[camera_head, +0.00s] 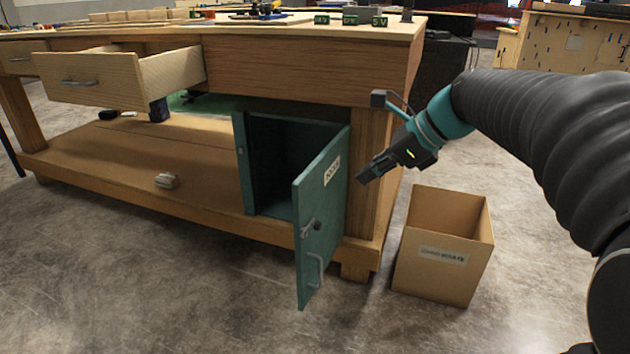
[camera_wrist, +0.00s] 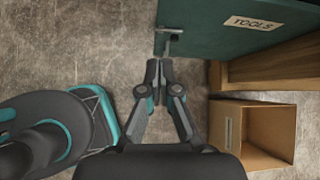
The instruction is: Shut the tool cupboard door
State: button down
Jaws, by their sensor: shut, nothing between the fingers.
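The tool cupboard (camera_head: 268,160) is a teal box under the wooden workbench. Its door (camera_head: 323,215) stands open, swung out toward the camera, with a label, a keyed latch (camera_head: 311,227) and a grey bar handle (camera_head: 316,272) on its outer face. The dark inside of the cupboard shows. My gripper (camera_head: 362,178) is shut and empty, to the right of the door in the head view. The label there reads TOOLS.
An open cardboard box (camera_head: 445,255) stands on the floor right of the bench leg. A wooden drawer (camera_head: 95,80) is pulled out at the upper left. A small pale block (camera_head: 166,181) lies on the lower shelf. The floor in front of the door is clear.

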jog(key=w+m, duration=0.1)
jog(key=w, duration=0.1)
jog(key=b, duration=0.3)
send_near(302, 194)
jog(key=shift+y, duration=0.3)
jog(key=f, duration=0.1)
jog(key=w+a+f, duration=0.1)
jog(key=f, duration=0.1)
jog(key=a+f, duration=0.1)
jog(key=f, duration=0.1)
jog(key=shift+w+a, duration=0.2)
jog(key=shift+a, duration=0.05)
jog(key=shift+w+a, duration=0.25)
jog(key=shift+a, duration=0.3)
jog(key=shift+r, duration=0.1)
